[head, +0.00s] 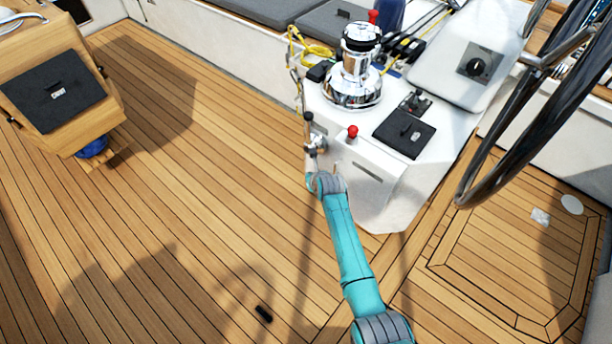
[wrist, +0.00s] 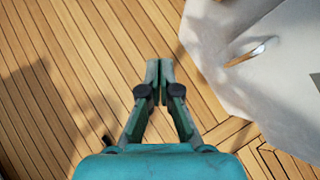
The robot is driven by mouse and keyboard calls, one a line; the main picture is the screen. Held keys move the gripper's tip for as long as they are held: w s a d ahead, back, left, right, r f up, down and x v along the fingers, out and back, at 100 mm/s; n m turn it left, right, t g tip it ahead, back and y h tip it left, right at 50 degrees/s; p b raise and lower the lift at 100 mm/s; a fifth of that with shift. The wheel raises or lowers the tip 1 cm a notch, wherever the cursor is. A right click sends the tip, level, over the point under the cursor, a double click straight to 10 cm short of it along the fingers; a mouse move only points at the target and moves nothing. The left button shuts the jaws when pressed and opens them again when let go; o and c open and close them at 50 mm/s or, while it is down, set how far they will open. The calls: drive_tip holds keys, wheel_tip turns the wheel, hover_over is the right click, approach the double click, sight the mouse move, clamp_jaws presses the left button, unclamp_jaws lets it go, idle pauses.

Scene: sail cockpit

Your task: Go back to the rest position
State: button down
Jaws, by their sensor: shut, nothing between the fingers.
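My gripper (head: 309,122) is at the end of my teal arm, beside the left face of the white winch console in the head view. It looks small there, and its fingers are hard to make out. In the wrist view my gripper (wrist: 159,73) shows clearly, with its two dark fingers together at the tips and nothing between them. Teak deck lies beyond the fingertips, and they look clear of the console in that view. No separate task object is seen.
The white console (head: 367,178) carries a chrome winch (head: 355,70), a red knob (head: 353,131) and a black panel (head: 404,134). A steering wheel (head: 535,125) stands right. A wooden cabinet (head: 55,85) stands left. A small black object (head: 264,314) lies on open deck (head: 150,200).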

drive_tip(key=shift+s+a+r, duration=0.65)
drive_tip(key=shift+r, duration=0.25)
drive_tip(key=s+d+f+n+t+h, duration=0.1)
drive_tip(key=s+d+n, duration=0.45)
drive_tip(key=s, duration=0.55)
drive_tip(key=s+d+f+n+t, duration=0.1)
drive_tip(key=s+d+n, duration=0.45)
drive_tip(key=s, duration=0.65)
drive_tip(key=s+d+f+n+t+h, duration=0.15)
drive_tip(key=s+d+n, duration=0.4)
drive_tip(key=s, duration=0.55)
drive_tip(key=s+d+r+n+t, duration=0.1)
drive_tip(key=s+d+r+n, duration=0.2)
drive_tip(key=s+r+n, duration=0.4)
drive_tip(key=s+d+r+n+t+h, duration=0.1)
drive_tip(key=s+r+n, duration=0.7)
drive_tip(key=s+r, duration=0.8)
wheel_tip(320, 180, up, 4)
drive_tip(key=shift+s+d+f+t, duration=0.1)
drive_tip(key=shift+s+d+t, duration=0.2)
drive_tip(key=shift+d+t, duration=0.45)
drive_tip(key=shift+d, duration=0.15)
